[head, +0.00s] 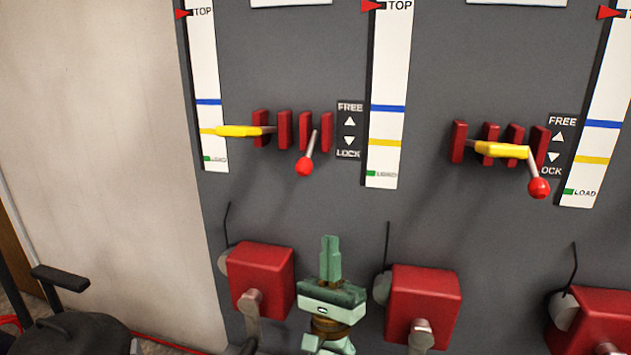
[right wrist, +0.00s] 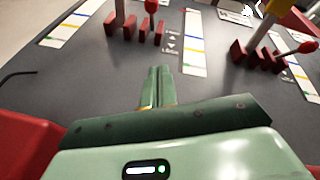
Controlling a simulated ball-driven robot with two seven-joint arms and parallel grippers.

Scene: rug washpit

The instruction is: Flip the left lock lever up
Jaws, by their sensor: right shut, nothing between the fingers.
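The left lock lever has a red ball knob (head: 304,167) on a short metal rod. It hangs down from red blocks (head: 284,130), at about the height of the LOCK word on the FREE/LOCK label (head: 349,130). A yellow handle (head: 238,131) points left from the same blocks. The red knob (right wrist: 151,6) also shows at the top of the right wrist view. My right gripper (head: 331,240) is shut and empty, pointing up below and slightly right of the knob, clear of it. Its green fingers (right wrist: 159,72) are together in the wrist view. My left gripper is not in view.
A second lever with a red knob (head: 539,188) and yellow handle (head: 502,150) is at right. Red boxes with grey cranks, left box (head: 260,275) and middle box (head: 425,295), flank my right gripper. The grey panel above its fingers is clear up to the knob.

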